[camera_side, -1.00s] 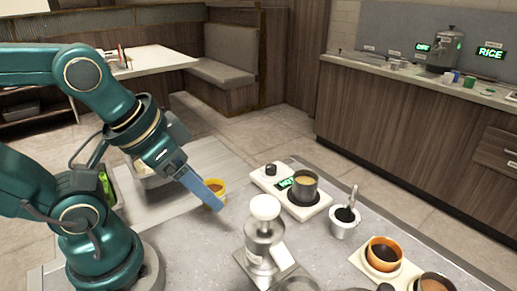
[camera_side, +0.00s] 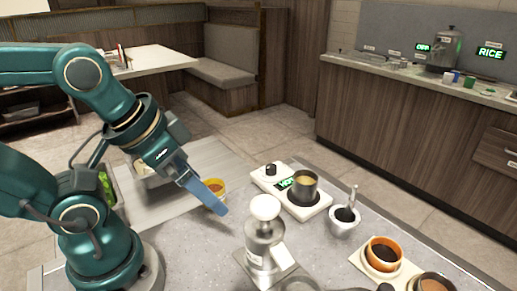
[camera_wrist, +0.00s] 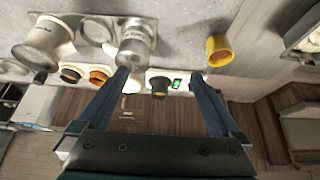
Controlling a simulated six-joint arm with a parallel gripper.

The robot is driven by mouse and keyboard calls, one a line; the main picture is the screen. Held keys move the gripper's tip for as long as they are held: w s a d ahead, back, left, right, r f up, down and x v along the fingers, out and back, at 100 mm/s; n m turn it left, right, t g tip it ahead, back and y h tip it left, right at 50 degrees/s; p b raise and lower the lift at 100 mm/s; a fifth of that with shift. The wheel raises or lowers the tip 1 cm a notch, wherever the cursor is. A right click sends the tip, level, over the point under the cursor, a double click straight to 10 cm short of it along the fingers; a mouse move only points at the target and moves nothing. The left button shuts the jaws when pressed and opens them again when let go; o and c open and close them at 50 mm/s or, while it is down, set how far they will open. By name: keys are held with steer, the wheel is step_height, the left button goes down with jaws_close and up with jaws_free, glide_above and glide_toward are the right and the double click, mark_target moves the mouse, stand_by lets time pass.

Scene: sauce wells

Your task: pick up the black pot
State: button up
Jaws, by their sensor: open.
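The black pot (camera_side: 303,188) stands upright on the right part of a white warmer (camera_side: 268,180) with a green display. Something yellowish-brown shows inside it. In the wrist view, the dark pot (camera_wrist: 160,88) appears small and far off, between the fingers in the picture and beside the green display. My gripper (camera_side: 222,209) is left of the pot in the side view, apart from it, pointing down and right. In the wrist view my gripper (camera_wrist: 158,75) has its two blue fingers spread wide with nothing held between them.
A yellow cup (camera_side: 217,188) is just behind my fingers. A metal dispenser with a white knob (camera_side: 265,209) stands in front of the warmer. A metal cup with a spoon (camera_side: 344,222) and an orange bowl (camera_side: 384,249) are to the right. Grey counter between is partly clear.

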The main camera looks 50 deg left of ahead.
steer(key=w+r+t, duration=0.2)
steer(key=w+r, duration=0.3)
steer(key=w, duration=0.2)
steer(key=g, duration=0.2)
glide_above(306, 181)
steer(key=s+d, duration=0.2)
steer(key=s, duration=0.2)
step_height(306, 181, down, 9)
steer(key=f, duration=0.2)
steer(key=f+g, duration=0.1)
steer(key=shift+a+f, duration=0.25)
steer(key=shift+f, duration=0.1)
steer(key=shift+x, duration=2.5)
steer(key=c, duration=1.5)
steer(key=shift+r, duration=0.1)
